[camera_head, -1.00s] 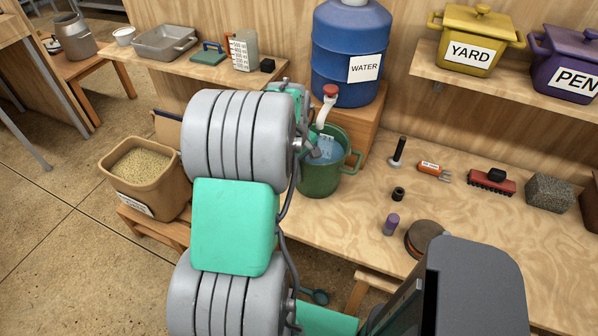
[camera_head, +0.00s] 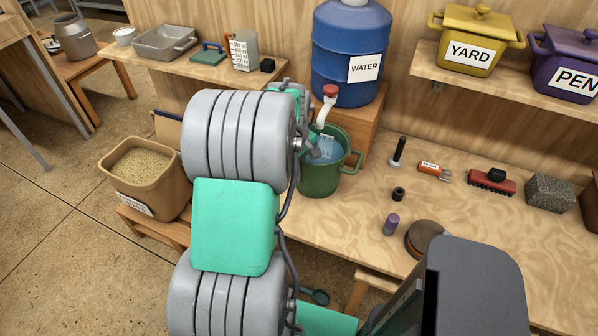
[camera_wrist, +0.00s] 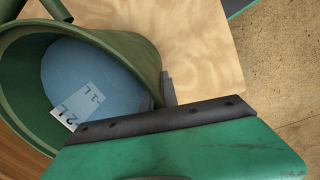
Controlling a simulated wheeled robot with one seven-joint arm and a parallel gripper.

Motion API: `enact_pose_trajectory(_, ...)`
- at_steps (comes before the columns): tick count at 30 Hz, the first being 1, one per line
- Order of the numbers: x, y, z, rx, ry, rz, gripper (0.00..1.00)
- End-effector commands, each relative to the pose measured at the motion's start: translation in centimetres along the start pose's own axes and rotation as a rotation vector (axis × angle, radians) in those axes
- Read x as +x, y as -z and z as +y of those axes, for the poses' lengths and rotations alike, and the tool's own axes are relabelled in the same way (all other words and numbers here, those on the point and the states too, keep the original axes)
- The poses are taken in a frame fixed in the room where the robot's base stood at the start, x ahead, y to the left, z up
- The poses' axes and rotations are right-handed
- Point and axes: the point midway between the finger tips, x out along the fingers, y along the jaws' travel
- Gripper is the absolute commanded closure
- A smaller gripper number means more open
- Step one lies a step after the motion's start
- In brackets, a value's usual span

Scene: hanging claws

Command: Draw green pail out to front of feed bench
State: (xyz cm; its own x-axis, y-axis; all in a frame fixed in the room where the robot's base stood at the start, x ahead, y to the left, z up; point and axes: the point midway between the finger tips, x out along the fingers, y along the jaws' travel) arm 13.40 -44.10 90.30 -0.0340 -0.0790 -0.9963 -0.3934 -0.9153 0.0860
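The green pail (camera_head: 320,180) stands upright on the feed bench (camera_head: 330,225), below the white tap with a red knob. Blue water and a litre scale show inside it. In the wrist view the pail (camera_wrist: 130,45) fills the left side, with its scale label visible. My gripper (camera_head: 311,149) is at the pail's left rim, mostly hidden behind my arm. In the wrist view its green body with a dark edge lies beside the pail, and a grey part (camera_wrist: 168,90) meets the rim. Whether the fingers are closed on the rim is not clear.
The blue water barrel (camera_head: 350,50) stands on a wooden block behind the pail.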

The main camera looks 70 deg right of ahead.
Motion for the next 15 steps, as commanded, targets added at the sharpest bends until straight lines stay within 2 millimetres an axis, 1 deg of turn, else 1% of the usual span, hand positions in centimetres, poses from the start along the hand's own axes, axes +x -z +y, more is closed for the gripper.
enact_pose_trajectory(4, -0.1, -0.1, -0.2, 0.000, 0.000, 0.000, 1.00)
enact_pose_trajectory(7, -0.1, -0.2, -0.7, -0.001, 0.001, 0.000, 1.00)
enact_pose_trajectory(15, -0.5, -1.3, -3.6, -0.001, 0.002, -0.001, 1.00)
